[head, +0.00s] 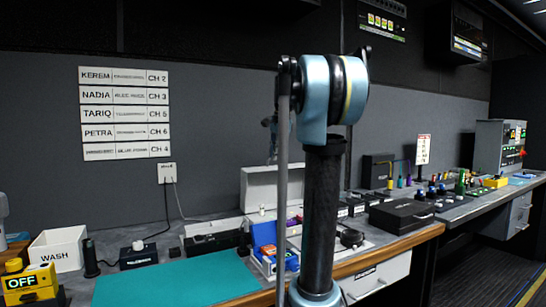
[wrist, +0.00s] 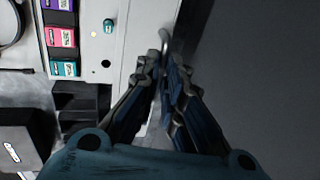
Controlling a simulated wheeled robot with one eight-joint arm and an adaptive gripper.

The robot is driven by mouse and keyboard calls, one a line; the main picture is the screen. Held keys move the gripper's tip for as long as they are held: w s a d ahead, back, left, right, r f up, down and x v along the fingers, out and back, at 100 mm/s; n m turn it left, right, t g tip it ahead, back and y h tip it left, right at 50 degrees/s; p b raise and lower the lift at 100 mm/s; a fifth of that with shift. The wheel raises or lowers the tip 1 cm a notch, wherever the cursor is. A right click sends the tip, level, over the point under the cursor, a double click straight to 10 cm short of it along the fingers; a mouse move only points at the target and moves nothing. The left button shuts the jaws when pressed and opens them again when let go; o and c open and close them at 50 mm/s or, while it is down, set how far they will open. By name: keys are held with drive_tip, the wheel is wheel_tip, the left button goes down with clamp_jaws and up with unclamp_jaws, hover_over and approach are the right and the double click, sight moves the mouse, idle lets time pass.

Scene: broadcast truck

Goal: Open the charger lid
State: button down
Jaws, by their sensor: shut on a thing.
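The charger (wrist: 112,45) shows in the wrist view as a white panel with purple, pink and teal labelled slots, a small teal knob and a lit yellow dot. In the head view a white upright panel (head: 258,187), which looks like the charger lid, stands at the back of the bench, partly hidden by my arm. In the wrist view my gripper (wrist: 164,62) is closed at the panel's right edge, around a thin grey piece that seems to be part of the lid. Its exact grip is hard to see. The gripper is mostly hidden in the head view.
A blue bin (head: 265,262) with coloured items stands in front of the panel. A black case (head: 402,215) sits to the right. The grey wall is close behind.

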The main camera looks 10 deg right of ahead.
idle(0.3)
drive_tip(key=c, duration=1.7)
unclamp_jaws()
drive_tip(key=shift+s+v, duration=0.15)
drive_tip(key=shift+v, duration=2.9)
drive_tip(key=shift+s+v, duration=0.15)
drive_tip(key=shift+v, duration=2.85)
